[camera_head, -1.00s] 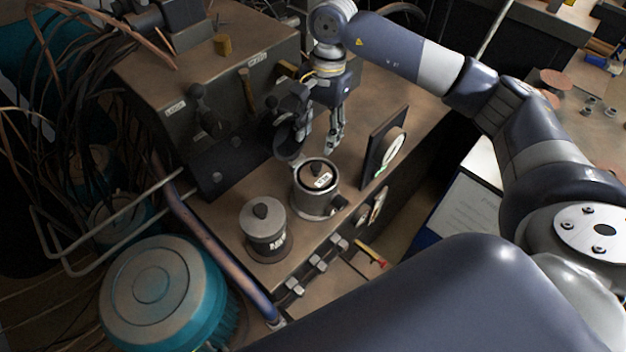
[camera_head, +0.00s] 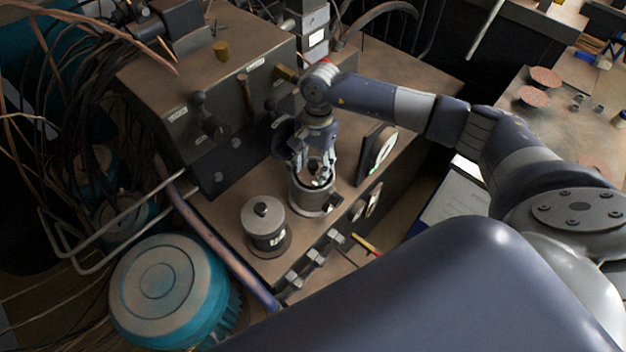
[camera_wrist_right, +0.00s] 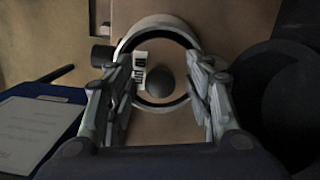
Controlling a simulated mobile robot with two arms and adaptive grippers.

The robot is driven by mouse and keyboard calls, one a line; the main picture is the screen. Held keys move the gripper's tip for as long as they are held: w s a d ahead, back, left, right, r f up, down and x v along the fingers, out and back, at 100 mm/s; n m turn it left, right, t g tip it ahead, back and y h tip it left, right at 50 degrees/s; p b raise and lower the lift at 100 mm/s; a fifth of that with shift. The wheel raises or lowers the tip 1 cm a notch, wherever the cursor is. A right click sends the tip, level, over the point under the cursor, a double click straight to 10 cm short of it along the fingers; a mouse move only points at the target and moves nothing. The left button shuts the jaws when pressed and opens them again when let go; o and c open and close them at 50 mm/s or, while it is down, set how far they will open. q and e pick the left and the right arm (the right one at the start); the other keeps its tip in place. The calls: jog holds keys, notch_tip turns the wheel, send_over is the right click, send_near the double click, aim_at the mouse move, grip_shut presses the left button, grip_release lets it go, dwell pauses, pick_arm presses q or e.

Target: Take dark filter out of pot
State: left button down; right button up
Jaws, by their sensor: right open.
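A grey metal pot (camera_head: 312,204) stands on the brown bench. It also shows in the right wrist view as a pale ring (camera_wrist_right: 150,22). In that view the dark filter's round knob (camera_wrist_right: 167,85) lies within the ring, beside a small white label. In the head view the filter is mostly hidden by the gripper. My right gripper (camera_head: 313,173) points down over the pot's mouth. Its two fingers are open, one on each side of the knob in the wrist view (camera_wrist_right: 165,75). I cannot tell whether they touch the filter. My left gripper is not in view.
A second lidded pot (camera_head: 265,238) stands to the left. A dial plate (camera_head: 377,158) stands upright close on the right. A machine block with levers (camera_head: 215,100) is behind left. Metal clamps (camera_head: 311,262) line the bench's front edge. A teal drum (camera_head: 165,290) is at lower left.

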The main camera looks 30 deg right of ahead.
grip_shut()
jog(key=shift+r, duration=0.1)
dwell(0.3)
